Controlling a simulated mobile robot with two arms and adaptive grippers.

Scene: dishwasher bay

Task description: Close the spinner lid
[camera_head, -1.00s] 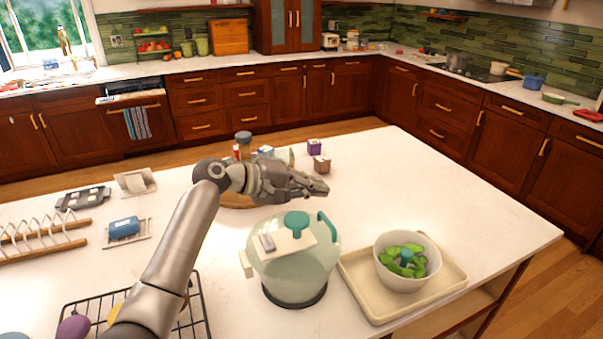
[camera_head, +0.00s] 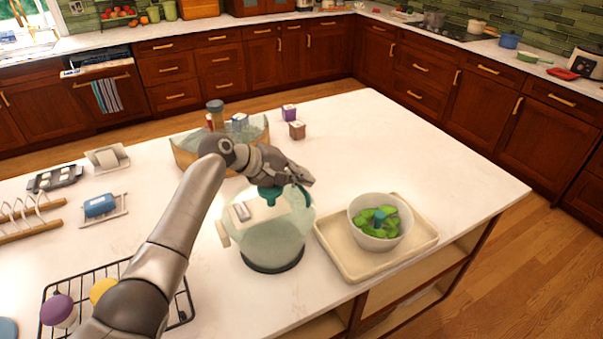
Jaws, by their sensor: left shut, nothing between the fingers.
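The spinner (camera_head: 270,243) is a round, pale translucent bowl on a dark base ring, upright on the white island top. On its top are a pale bar with a grey block (camera_head: 242,211), a teal knob (camera_head: 268,193) and a teal curved piece at the right. I cannot tell how far the lid stands open. My left gripper (camera_head: 308,182) is shut and empty, above the spinner's top close to the knob and the curved piece. It hides part of both, and contact is unclear. My right gripper is not in view.
A cream tray (camera_head: 341,255) with a white bowl (camera_head: 370,240) of green leaves stands right of the spinner. A wooden-sided container (camera_head: 187,160) with jars is behind my arm. A black wire rack (camera_head: 184,308) is at front left. The island's right side is clear.

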